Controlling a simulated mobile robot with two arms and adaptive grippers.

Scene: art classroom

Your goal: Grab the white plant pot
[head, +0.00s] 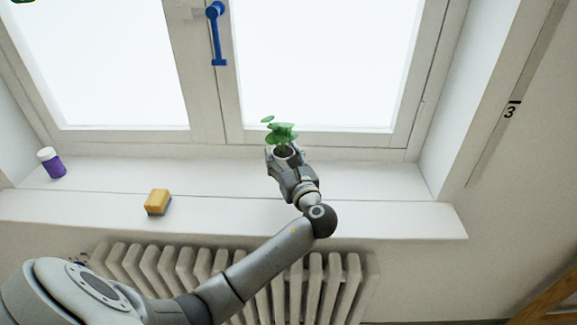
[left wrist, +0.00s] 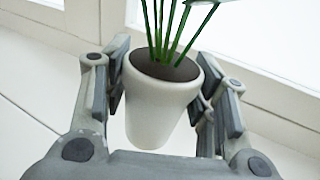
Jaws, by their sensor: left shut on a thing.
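The white plant pot (left wrist: 158,112) holds dark soil and green stems. In the left wrist view it sits between the two fingers of my left gripper (left wrist: 160,95), which is shut on it. The pot looks slightly tilted in that view. In the head view my left gripper (head: 284,158) is at the windowsill, in front of the window. The plant's green leaves (head: 281,133) rise above it, and the gripper hides most of the pot. I cannot tell whether the pot's base touches the sill. My right gripper is not in view.
The white windowsill (head: 370,200) is clear to the right. A blue window handle (head: 217,35) is above. A radiator (head: 200,265) is below the sill.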

